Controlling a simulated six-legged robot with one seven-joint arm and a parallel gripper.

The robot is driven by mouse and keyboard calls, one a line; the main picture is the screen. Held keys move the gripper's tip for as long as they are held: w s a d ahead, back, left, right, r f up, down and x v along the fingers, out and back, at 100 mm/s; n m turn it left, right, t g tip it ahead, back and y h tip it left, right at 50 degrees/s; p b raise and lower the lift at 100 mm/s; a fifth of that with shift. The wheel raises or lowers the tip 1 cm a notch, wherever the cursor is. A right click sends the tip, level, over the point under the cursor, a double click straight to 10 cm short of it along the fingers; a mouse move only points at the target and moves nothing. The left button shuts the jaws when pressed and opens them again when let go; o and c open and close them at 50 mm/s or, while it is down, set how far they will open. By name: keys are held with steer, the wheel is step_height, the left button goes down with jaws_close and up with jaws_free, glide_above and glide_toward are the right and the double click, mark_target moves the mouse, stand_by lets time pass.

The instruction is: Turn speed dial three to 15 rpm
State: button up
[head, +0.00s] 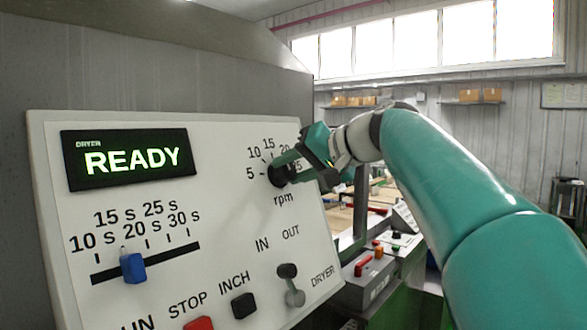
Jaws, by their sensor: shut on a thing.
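The speed dial (276,176) is a dark round knob on the right part of the white panel (220,215). Marks 5, 10, 15, 20 and a partly covered 25 arc around it, with "rpm" below. My gripper (284,170) reaches in from the right and is shut on the dial. The fingers cover part of the knob, and I cannot tell where its pointer stands. No number naming the dial as three shows in this view.
The panel's display (125,159) reads READY. Below are a blue slider (133,267), a red stop button (199,323), a black inch button (243,305) and an IN/OUT lever (290,285). Another control box (365,283) stands behind, right of the panel.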

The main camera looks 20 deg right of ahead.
steer(key=m, duration=0.6)
steer(key=shift+a, duration=0.1)
steer(key=shift+m, duration=0.3)
stand_by(0.3)
steer(key=o, duration=1)
steer(key=shift+w+f, duration=0.1)
steer(key=shift+w, duration=0.05)
steer(key=v, duration=1.4)
steer(key=shift+d+f, duration=0.15)
steer(key=shift+d, duration=0.05)
